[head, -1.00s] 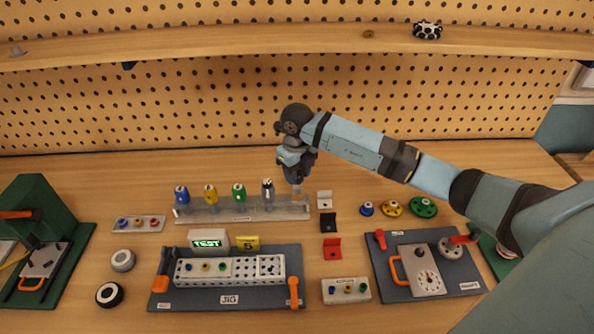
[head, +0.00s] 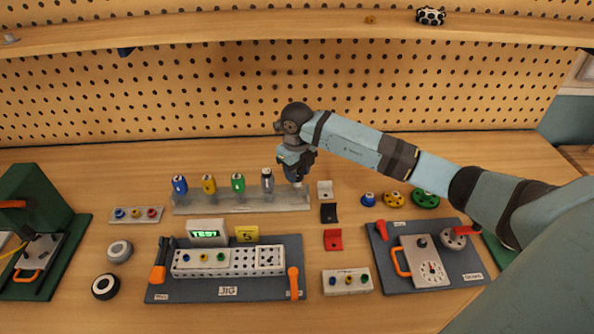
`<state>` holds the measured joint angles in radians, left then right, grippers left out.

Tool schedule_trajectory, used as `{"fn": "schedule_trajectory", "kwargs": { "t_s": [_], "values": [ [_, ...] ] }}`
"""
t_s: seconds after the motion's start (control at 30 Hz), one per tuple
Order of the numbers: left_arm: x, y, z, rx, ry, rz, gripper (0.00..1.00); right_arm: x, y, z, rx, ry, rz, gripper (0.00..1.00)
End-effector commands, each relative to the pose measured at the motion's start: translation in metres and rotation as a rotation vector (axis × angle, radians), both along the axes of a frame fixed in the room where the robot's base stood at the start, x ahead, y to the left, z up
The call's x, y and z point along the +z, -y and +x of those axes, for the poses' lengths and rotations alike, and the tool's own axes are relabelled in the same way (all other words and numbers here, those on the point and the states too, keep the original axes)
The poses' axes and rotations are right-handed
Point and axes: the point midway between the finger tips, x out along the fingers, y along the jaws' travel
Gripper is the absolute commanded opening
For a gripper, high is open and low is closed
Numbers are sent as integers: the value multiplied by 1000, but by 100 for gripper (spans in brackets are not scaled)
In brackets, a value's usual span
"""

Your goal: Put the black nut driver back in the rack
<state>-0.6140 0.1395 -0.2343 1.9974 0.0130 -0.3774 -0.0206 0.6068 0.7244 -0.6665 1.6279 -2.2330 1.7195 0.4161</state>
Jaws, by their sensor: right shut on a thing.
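The tool rack (head: 225,203) is a pale grey strip at the back of the bench. My right gripper (head: 296,182) points down at the rack's right end, to the right of the grey driver (head: 267,180). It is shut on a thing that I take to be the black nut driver. The fingers and wrist mostly hide it, so I cannot tell whether its shaft is in a rack hole. My left gripper is not in view.
A jig board (head: 190,291) lies in front of the rack. White, black and red brackets (head: 333,240) stand right of it. A board with a dial (head: 428,268) and coloured knobs lie farther right. A green press (head: 38,205) is at far left.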

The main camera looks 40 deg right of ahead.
Motion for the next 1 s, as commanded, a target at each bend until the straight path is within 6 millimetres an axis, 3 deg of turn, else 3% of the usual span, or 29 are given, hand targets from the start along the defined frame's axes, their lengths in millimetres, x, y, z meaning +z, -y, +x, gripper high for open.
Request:
{"fn": "schedule_trajectory", "kwargs": {
  "t_s": [1.0],
  "values": [
    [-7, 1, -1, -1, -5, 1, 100, -4, 0, 0, 0, 0, 0, 14]
  ]
}}
